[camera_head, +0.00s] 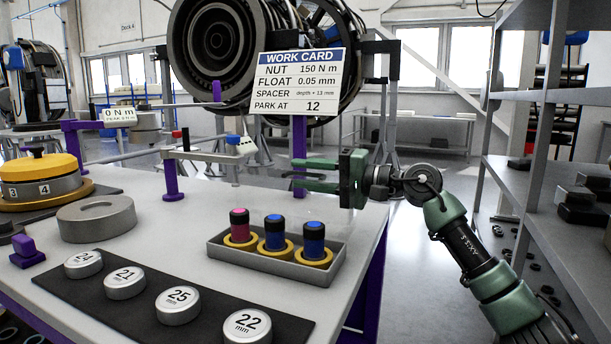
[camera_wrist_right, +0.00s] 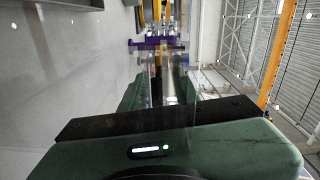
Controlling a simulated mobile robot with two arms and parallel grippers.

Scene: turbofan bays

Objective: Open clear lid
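A grey tray (camera_head: 222,254) on the table holds three capped cylinders in yellow rings: one red (camera_head: 239,226) and two blue (camera_head: 275,233). I cannot clearly make out a clear lid; a faint transparent surface may lie over or behind the tray, but its outline is lost against the pale table. My right gripper (camera_head: 302,174) comes in from the right, above and behind the tray, fingers pointing left. Its two green fingers are apart, with nothing visible between them. They also show in the right wrist view (camera_wrist_right: 161,92). My left gripper is not in view.
A black mat (camera_head: 205,317) with several numbered spacers lies in front of the tray. A grey ring (camera_head: 97,219) and a yellow-topped gauge (camera_head: 40,175) stand at left. A work card (camera_head: 302,82) hangs behind; shelves (camera_head: 560,180) stand at right.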

